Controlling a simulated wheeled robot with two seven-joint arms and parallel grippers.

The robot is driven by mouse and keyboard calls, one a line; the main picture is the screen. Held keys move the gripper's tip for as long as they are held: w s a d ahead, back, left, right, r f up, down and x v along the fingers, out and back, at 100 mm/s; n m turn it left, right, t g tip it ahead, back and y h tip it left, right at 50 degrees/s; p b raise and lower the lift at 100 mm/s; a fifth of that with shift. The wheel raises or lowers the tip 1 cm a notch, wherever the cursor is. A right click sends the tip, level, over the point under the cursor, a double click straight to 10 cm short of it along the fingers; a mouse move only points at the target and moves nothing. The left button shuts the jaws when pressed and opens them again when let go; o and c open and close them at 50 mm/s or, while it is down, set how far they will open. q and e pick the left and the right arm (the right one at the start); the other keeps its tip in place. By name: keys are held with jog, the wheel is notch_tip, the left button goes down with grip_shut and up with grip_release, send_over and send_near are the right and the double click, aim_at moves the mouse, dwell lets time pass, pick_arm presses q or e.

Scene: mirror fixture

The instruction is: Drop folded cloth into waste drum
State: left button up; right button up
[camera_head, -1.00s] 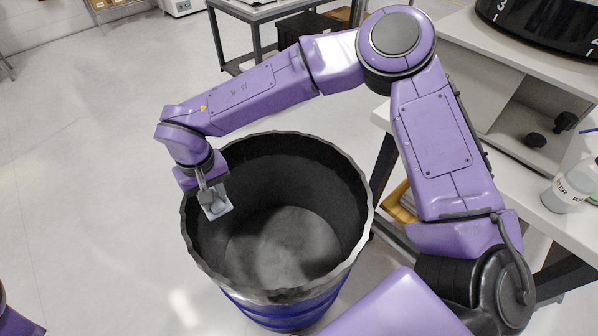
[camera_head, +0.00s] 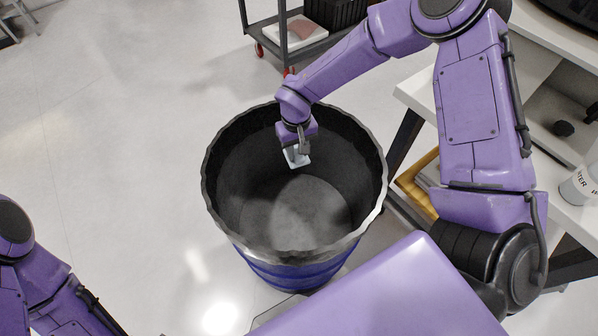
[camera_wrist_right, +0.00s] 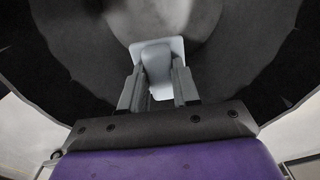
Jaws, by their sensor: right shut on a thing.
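The waste drum (camera_head: 214,190) is an open-topped blue barrel with a dark inside and a jagged grey rim. It stands on the floor in the middle of the head view, and its dark inner wall (camera_wrist_right: 75,60) surrounds the gripper in the right wrist view. My right gripper (camera_head: 298,153) points down over the drum's opening, near the far side. It is shut on the folded cloth (camera_head: 296,159), a small pale blue-grey piece that also shows between the fingers in the wrist view (camera_wrist_right: 157,60). The drum floor below looks bare. My left arm shows at lower left; its gripper is out of view.
A white workbench (camera_head: 415,92) stands at the right with a white labelled bottle (camera_head: 580,186) on it. A yellow-edged item (camera_head: 415,185) lies below the bench. A dark cart (camera_head: 283,40) with red wheels stands at the back.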

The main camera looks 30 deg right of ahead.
jog(key=shift+d+f, duration=0.1)
jog(key=shift+f, duration=0.35)
jog(key=shift+r, duration=0.1)
jog(key=o, duration=1.1)
notch_tip(320, 180, up, 10)
jog(key=shift+w+r+b, duration=0.1)
jog(key=shift+r+b, duration=0.15)
jog(key=shift+b, duration=0.15)
